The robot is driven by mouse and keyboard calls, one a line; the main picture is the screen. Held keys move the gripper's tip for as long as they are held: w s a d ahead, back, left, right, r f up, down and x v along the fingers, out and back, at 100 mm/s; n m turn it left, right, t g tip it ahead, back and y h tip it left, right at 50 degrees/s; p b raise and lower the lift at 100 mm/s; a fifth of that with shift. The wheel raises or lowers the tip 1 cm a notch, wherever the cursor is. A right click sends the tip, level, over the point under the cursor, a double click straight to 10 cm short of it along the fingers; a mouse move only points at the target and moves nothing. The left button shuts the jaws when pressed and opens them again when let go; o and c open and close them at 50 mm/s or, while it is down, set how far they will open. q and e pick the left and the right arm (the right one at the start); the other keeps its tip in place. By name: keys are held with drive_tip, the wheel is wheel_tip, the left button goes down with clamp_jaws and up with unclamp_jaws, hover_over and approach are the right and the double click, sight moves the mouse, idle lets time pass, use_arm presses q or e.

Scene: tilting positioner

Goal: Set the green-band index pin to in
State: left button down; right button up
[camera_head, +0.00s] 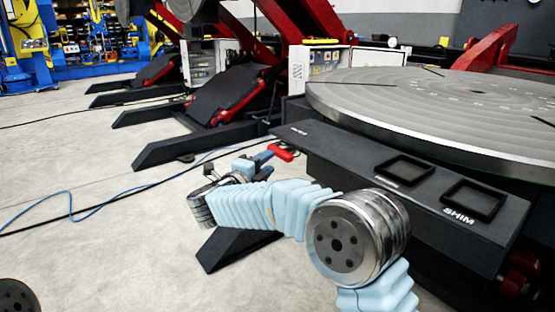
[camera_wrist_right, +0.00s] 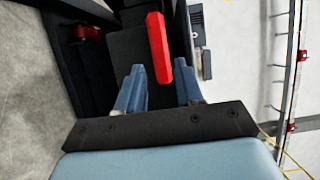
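No green band or index pin can be made out in either view. My right gripper (camera_head: 264,158) is low beside the front left corner of the dark positioner base. Its two blue fingers are apart in the right wrist view (camera_wrist_right: 159,85). A red bar-like handle (camera_head: 281,152) is just beyond the fingertips; in the right wrist view the red handle (camera_wrist_right: 158,48) has its near end in line with the gap between them. The fingers are not closed on it, and I cannot tell if they touch it. My left gripper is out of view.
The dark base has a shelf with two square trays (camera_head: 403,170) (camera_head: 473,201), one beside a "SHIM" label. A large round grey table (camera_head: 440,95) sits above it. Red-armed machines (camera_head: 240,80) stand behind.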

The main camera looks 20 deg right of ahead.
drive_tip(key=v, duration=0.3)
drive_tip(key=shift+s+a, duration=0.3)
drive_tip(key=w+f+n+t+y, duration=0.4)
drive_tip(key=f+n, duration=0.5)
drive_tip(key=f, duration=0.6)
drive_tip(key=s+f+n+g+y, duration=0.2)
drive_tip(key=s+f+n+y, duration=0.15)
drive_tip(key=f, duration=0.65)
drive_tip(key=s+f+n+g+y, duration=0.3)
drive_tip(key=f+n+y, duration=0.2)
drive_tip(key=f, duration=0.6)
drive_tip(key=s+a+f+n+g+y, duration=0.1)
drive_tip(key=s+f+n+g, duration=0.1)
drive_tip(key=s+f, duration=0.3)
drive_tip(key=s+a+f+n+g+y, duration=0.1)
drive_tip(key=s+f+n+g+y, duration=0.1)
drive_tip(key=s, duration=1.2)
drive_tip(key=s+a+f+n+g+y, duration=0.1)
drive_tip(key=s+f+n+g+y, duration=0.1)
drive_tip(key=s+f+n+g, duration=0.2)
drive_tip(key=s+f+g, duration=0.2)
drive_tip(key=s+f, duration=0.2)
drive_tip(key=s, duration=0.2)
drive_tip(key=shift+a+f, duration=0.35)
drive_tip(key=shift+a, duration=0.05)
